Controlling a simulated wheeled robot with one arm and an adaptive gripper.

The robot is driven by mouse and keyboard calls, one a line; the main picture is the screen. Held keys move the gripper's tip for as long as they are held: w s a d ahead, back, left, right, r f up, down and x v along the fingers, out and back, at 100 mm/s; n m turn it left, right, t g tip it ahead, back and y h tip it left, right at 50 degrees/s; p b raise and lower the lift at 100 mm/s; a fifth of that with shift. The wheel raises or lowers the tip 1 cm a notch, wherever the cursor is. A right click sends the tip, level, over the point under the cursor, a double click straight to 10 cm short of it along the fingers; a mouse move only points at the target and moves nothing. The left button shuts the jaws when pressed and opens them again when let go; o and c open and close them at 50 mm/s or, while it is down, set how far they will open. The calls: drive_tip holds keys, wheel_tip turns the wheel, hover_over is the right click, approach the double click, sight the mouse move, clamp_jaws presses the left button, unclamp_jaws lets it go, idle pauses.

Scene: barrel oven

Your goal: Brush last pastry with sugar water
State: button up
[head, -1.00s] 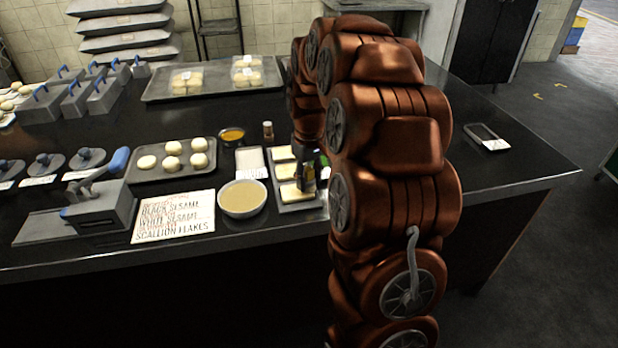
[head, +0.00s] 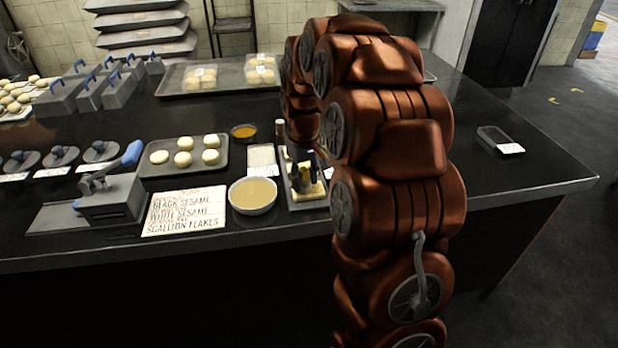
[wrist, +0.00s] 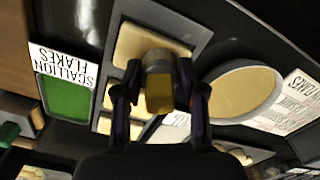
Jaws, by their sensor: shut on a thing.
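My gripper (head: 303,178) is over the narrow grey tray (head: 293,204) with pale rectangular pastries. In the wrist view, my gripper (wrist: 158,75) is shut on a brush (wrist: 159,96) with a yellowish part between the fingers. One pastry (wrist: 145,42) lies just beyond the brush in the tray. Another pastry (head: 315,191) shows beside my gripper in the head view. Whether the brush touches a pastry I cannot tell. The bowl of pale tan liquid (head: 253,194) stands left of the tray; it also shows right of my gripper in the wrist view (wrist: 242,92). My arm hides part of the tray.
A green-filled container (wrist: 66,97) with a scallion flakes label sits beside the tray. A sesame and scallion sign (head: 186,211), a press (head: 112,198) and a tray of round buns (head: 156,169) lie left. An orange bowl (head: 243,131) stands behind. The counter's right end is mostly clear.

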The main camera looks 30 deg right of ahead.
sight(320, 188)
drive_tip(key=shift+w+a, duration=0.2)
drive_tip(key=shift+a, duration=0.25)
drive_tip(key=shift+w+a, duration=0.2)
drive_tip(key=shift+a, duration=0.25)
drive_tip(key=shift+d, duration=0.1)
drive_tip(key=shift+s+d+b, duration=0.15)
drive_tip(key=shift+s+d, duration=0.2)
drive_tip(key=shift+d, duration=0.35)
drive_tip(key=shift+s+d+b, duration=0.15)
drive_tip(key=shift+s+d, duration=0.15)
drive_tip(key=shift+d, duration=0.4)
drive_tip(key=shift+s+d, duration=0.3)
drive_tip(key=shift+d, duration=0.4)
drive_tip(key=shift+s+d, duration=0.3)
drive_tip(key=shift+d, duration=0.35)
drive_tip(key=shift+w+a+b, duration=0.15)
drive_tip(key=shift+w+a, duration=0.2)
drive_tip(key=shift+a, duration=0.4)
drive_tip(key=shift+w+a+b, duration=0.15)
drive_tip(key=shift+w+a, duration=0.15)
drive_tip(key=shift+a, duration=0.4)
drive_tip(key=shift+a, duration=0.1)
